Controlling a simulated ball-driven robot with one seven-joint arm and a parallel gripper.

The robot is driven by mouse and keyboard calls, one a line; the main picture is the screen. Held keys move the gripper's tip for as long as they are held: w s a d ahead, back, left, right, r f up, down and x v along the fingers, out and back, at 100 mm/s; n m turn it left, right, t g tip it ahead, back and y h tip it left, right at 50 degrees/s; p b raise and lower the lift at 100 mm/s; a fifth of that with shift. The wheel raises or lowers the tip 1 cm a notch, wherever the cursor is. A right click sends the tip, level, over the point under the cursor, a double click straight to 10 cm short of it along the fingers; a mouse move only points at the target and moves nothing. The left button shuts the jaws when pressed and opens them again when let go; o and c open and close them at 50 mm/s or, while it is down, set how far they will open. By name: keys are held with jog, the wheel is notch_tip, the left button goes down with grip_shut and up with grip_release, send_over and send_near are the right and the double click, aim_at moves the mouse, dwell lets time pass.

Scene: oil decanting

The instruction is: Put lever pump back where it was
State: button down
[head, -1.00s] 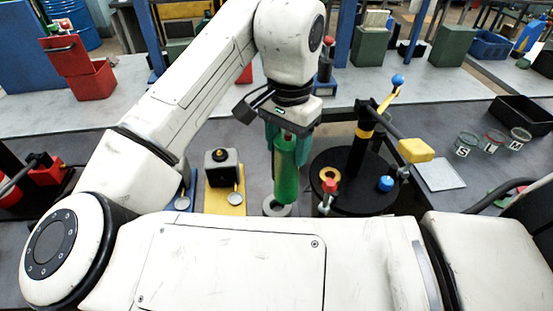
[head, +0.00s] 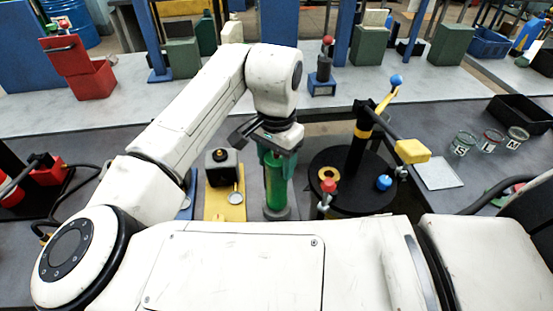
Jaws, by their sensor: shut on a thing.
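My gripper (head: 275,152) points down and is shut on the top of a green upright cylinder (head: 275,182), which I take to be the lever pump. My gripper and wrist cover its top, and no lever shows on it. Its lower end is at a grey ring (head: 278,214) on the dark bench, close to or in the ring. I cannot tell whether it bears its full weight there.
A yellow plate with a black box (head: 221,165) stands just left. A round black base (head: 345,198) with a post and yellow lever (head: 386,98) stands close right. Several labelled jars (head: 464,143) are further right. A red-knobbed device (head: 322,75) stands on the back bench.

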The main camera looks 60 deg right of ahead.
jog(key=shift+f, duration=0.45)
jog(key=shift+c, duration=1.8)
grip_release()
notch_tip(320, 180, up, 13)
jog(key=b, duration=0.1)
